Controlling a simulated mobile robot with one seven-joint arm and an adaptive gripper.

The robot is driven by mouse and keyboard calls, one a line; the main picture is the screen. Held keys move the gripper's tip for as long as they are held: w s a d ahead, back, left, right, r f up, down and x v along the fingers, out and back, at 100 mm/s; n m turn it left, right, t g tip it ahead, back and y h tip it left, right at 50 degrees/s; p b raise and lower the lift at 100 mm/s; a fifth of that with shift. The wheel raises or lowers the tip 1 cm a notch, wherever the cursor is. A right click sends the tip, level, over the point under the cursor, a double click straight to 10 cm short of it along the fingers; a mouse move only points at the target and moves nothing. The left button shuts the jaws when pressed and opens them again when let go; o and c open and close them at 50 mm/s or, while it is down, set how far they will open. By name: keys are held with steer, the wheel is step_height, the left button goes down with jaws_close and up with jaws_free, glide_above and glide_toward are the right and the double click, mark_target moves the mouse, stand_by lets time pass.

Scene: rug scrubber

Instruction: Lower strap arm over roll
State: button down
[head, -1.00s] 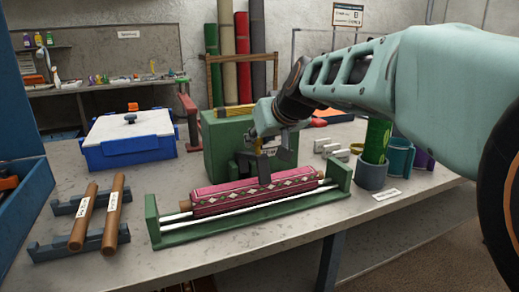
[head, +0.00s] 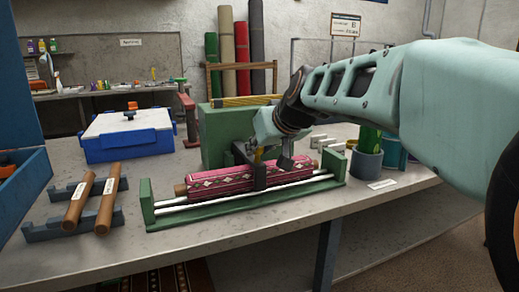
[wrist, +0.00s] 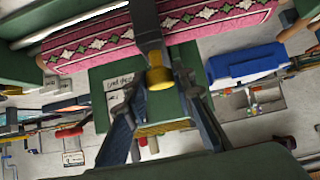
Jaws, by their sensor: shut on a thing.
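The roll (head: 215,183) is a pink-red patterned rug on a wooden core. It lies on white rails in a green cradle (head: 240,209); the wrist view also shows the roll (wrist: 215,20) at the top. The dark strap arm (head: 260,178) reaches from the green box behind and crosses over the roll near its right half. In the wrist view the strap arm (wrist: 146,22) carries a yellow knob (wrist: 158,78). My gripper (wrist: 162,86) is shut on this knob, with a finger at each side. Whether the strap presses on the rug cannot be told.
A green box (head: 225,137) stands behind the cradle. A blue case (head: 128,143) with a white lid is at the back left. Two brown tubes (head: 104,205) lie on grey racks at front left. A cup (head: 366,165) stands at right. The table front is clear.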

steer(key=shift+s+d+f, duration=0.15)
steer(key=shift+s+f, duration=0.1)
steer(key=shift+f, duration=0.55)
steer(key=c, duration=2)
jaws_free()
steer(key=o, duration=0.4)
steer(key=shift+r, duration=0.25)
steer(key=shift+r, duration=0.1)
steer(key=shift+r, duration=0.35)
step_height(320, 180, up, 9)
steer(key=shift+r, duration=0.1)
